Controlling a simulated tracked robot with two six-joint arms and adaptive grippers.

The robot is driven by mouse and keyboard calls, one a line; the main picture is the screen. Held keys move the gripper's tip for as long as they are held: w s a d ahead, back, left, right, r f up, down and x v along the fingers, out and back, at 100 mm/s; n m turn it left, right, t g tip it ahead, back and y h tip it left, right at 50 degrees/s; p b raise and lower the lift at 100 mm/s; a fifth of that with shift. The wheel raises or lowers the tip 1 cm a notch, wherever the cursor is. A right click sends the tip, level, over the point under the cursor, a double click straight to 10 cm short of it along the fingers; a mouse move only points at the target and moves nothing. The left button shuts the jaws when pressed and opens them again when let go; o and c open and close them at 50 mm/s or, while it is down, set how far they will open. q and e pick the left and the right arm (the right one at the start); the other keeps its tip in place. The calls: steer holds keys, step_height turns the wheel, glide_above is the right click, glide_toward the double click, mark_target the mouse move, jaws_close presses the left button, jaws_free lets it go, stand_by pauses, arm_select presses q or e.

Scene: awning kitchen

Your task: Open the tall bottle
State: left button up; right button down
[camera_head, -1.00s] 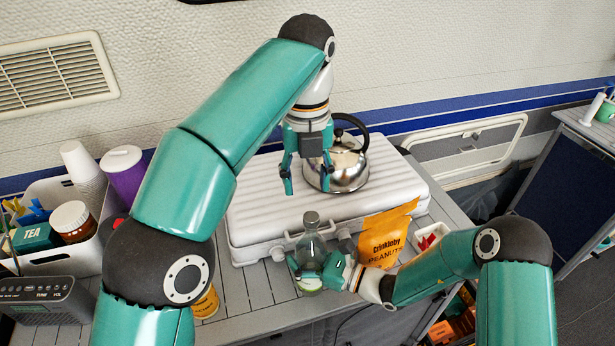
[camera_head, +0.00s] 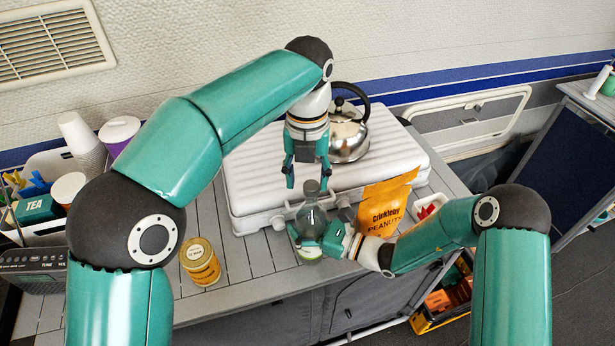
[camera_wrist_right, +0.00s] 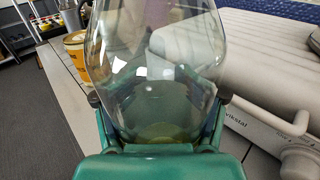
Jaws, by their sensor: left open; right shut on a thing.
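The tall bottle (camera_head: 312,217) is clear glass with a dark cap (camera_head: 311,188) and stands upright at the counter's front edge. My right gripper (camera_head: 307,243) is shut around its lower body from the right. In the right wrist view the bottle's clear body (camera_wrist_right: 155,75) fills the middle, between my right gripper's fingers (camera_wrist_right: 158,110); its cap is out of that view. My left gripper (camera_head: 306,179) points down, open and empty, with its fingertips close above or around the level of the cap. Whether they touch it, I cannot tell.
A white ribbed case (camera_head: 252,170) lies behind the bottle, with a steel kettle (camera_head: 347,142) on it. An orange peanut bag (camera_head: 383,212) stands right of the bottle. A yellow tin (camera_head: 200,262) stands to the left. Bare counter (camera_head: 250,262) lies between tin and bottle.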

arm_select(q)
steer(key=shift+f, duration=0.35)
steer(key=c, duration=0.7)
steer(key=shift+a, duration=0.15)
jaws_close()
